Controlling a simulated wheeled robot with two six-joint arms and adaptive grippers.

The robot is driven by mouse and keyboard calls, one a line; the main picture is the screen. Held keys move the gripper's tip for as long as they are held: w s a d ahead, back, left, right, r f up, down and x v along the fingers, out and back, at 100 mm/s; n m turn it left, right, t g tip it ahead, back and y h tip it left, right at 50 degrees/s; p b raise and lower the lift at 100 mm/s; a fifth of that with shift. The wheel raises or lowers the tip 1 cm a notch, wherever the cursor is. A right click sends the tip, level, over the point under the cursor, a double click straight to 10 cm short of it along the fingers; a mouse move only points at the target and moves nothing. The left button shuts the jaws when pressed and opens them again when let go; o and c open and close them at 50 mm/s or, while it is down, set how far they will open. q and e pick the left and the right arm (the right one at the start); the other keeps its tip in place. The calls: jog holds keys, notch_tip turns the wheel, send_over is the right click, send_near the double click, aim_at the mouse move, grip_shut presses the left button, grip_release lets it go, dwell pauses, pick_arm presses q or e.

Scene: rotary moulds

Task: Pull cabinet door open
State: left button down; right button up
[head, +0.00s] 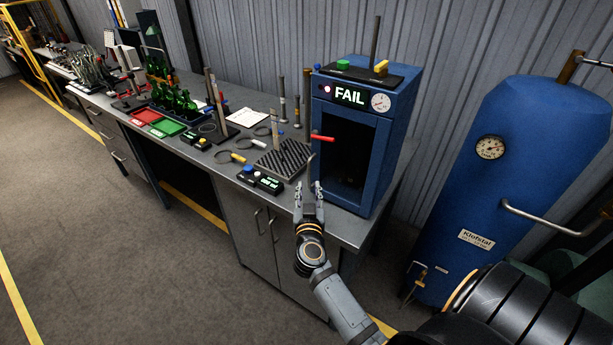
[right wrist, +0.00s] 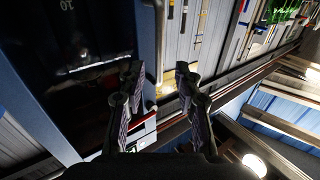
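The blue cabinet (head: 392,160) stands at the right end of the workbench, with a lit "FAIL" display and a dial above its dark front (head: 350,160). I cannot tell whether that front is a dark pane or an opening. A thin pale upright bar (head: 310,170) stands at its left edge; a similar metal bar (right wrist: 160,45) shows in the right wrist view, beyond the fingers. My right gripper (head: 308,190) is in front of the cabinet's lower left edge, fingers pointing up and apart. In the right wrist view the gripper (right wrist: 158,80) is open, with nothing clearly between its fingers. My left gripper is not in view.
A red lever (head: 322,138) sticks out at the cabinet's upper left. A ribbed block (head: 283,158) and small control boxes (head: 260,180) lie left of it on the bench. Bench doors with handles (head: 266,225) are below. A blue tank (head: 510,190) stands at right.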

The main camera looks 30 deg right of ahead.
aim_at(309, 176)
jog(key=x, duration=0.5)
jog(key=shift+w+d, duration=0.2)
jog(key=shift+c, duration=0.4)
grip_shut()
